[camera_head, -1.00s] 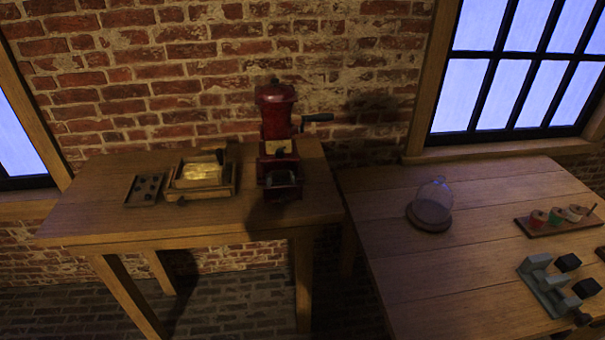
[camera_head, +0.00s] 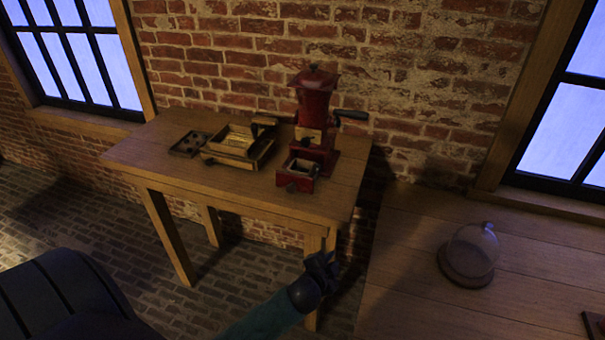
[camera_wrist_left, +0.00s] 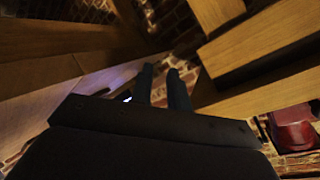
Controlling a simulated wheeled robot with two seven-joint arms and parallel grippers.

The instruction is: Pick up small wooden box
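A small wooden box (camera_head: 262,161) with a pale yellowish inside sits on the left wooden table (camera_head: 143,155), against the brick wall. A dark part lies over its right back corner. My left gripper (camera_head: 322,262) is in front of this table, low near its front right leg and apart from the box. In the left wrist view its two fingers (camera_wrist_left: 165,85) stand close together, with nothing visible between them. Their exact opening is unclear. The box is not recognizable in that view. My right gripper is not in view.
A red grinder (camera_head: 314,104) with a side crank and a small red drawer (camera_head: 298,176) stands right of the box. A small dark tray (camera_head: 188,144) lies left of it. A glass dome (camera_head: 473,248) stands on the right table (camera_head: 410,280). Brick floor is open at left.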

